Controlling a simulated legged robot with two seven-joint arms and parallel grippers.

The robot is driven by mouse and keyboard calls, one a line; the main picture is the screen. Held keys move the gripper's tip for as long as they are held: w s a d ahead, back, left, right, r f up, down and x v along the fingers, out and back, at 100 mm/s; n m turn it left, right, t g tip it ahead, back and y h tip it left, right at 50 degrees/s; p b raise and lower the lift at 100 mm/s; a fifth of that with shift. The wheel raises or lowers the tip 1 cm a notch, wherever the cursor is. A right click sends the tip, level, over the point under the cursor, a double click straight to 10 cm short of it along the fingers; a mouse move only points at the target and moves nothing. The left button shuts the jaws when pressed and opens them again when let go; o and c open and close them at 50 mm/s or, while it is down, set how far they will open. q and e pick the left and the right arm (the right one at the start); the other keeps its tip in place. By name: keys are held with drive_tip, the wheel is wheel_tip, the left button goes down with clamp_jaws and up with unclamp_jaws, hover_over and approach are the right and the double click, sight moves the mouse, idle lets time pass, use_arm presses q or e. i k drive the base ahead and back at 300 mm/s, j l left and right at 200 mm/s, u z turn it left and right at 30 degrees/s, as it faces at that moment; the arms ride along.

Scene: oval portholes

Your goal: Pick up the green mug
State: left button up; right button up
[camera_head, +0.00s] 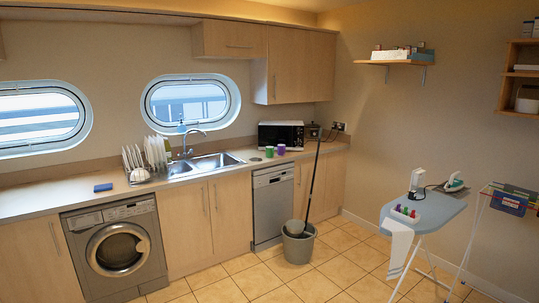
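The green mug (269,152) stands on the counter to the right of the sink, close beside a purple mug (281,149). It is small in the head view and looks upright. Neither of my grippers shows in this view.
The counter (45,203) runs along the back wall, with a dish rack (140,175), a sink (215,161) and a microwave (282,135). A grey bucket (298,246) with a mop stands before the cabinets. An ironing board (432,212) is at the right. Tiled floor is open in front.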

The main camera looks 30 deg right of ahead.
sight(270, 150)
drive_tip(key=i+l, duration=0.4)
drive_tip(key=i+l+z, duration=0.15)
drive_tip(key=i+l, duration=0.55)
drive_tip(key=i, duration=0.3)
drive_tip(key=i+l+z, duration=0.15)
drive_tip(key=i+l, duration=0.5)
drive_tip(key=i, duration=0.3)
drive_tip(key=i+l+z, duration=0.15)
drive_tip(key=i+l, duration=0.15)
drive_tip(key=i, duration=0.2)
drive_tip(key=i+l, duration=0.2)
drive_tip(key=i, duration=0.3)
drive_tip(key=i+z, duration=0.15)
drive_tip(key=i, duration=0.4)
